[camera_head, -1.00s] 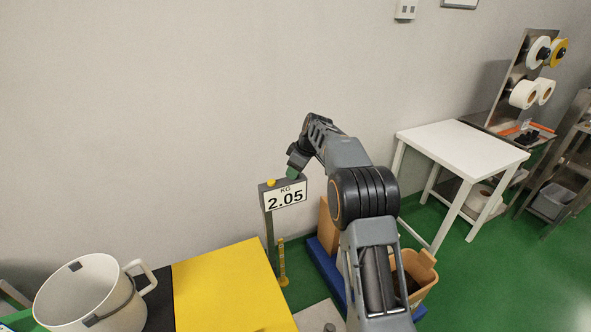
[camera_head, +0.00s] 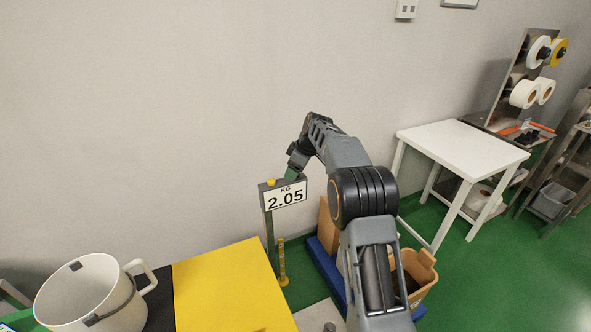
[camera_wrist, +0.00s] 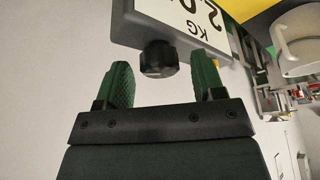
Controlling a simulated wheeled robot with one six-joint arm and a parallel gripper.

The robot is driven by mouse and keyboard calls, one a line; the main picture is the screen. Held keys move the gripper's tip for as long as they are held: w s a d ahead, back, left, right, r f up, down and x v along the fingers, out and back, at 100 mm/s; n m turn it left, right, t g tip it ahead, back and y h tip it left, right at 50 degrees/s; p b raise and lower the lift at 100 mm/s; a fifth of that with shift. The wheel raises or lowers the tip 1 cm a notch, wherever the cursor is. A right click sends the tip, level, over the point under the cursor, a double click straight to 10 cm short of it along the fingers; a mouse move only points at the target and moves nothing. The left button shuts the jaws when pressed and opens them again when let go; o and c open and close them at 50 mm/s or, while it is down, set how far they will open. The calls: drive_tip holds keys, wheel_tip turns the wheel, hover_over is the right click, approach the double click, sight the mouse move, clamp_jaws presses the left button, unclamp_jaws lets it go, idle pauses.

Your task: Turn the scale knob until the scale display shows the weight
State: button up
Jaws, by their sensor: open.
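The scale display (camera_head: 286,198) stands on a grey post and reads 2.05 under the letters KG. In the wrist view the display (camera_wrist: 190,15) appears upside down and partly cut off. The black scale knob (camera_wrist: 159,59) sticks out of the display housing's edge. My gripper (camera_wrist: 162,84) is open, its two green fingers on either side of the knob's near end, with gaps to both.
A yellow-topped table (camera_head: 225,290) and a large white pot (camera_head: 88,295) are at the lower left. An orange bin (camera_head: 420,275) stands right of the scale. A white table (camera_head: 462,148) is farther right. The wall is close behind the scale.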

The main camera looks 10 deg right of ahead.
drive_tip(key=v, duration=1.4)
drive_tip(key=shift+w, duration=0.1)
wheel_tip(320, 180, down, 7)
drive_tip(key=s+m+h, duration=0.1)
drive_tip(key=s+m, duration=0.2)
drive_tip(key=m, duration=0.4)
drive_tip(key=s+a+f+m+t+h, duration=0.1)
drive_tip(key=s+a+m, duration=0.1)
drive_tip(key=s, duration=1.3)
drive_tip(key=s+a+f+m+t+h, duration=0.1)
drive_tip(key=s+a+m, duration=0.1)
drive_tip(key=s, duration=1.3)
drive_tip(key=shift+a+f+h, duration=0.25)
drive_tip(key=shift+f+h, duration=0.05)
drive_tip(key=shift+h, duration=0.1)
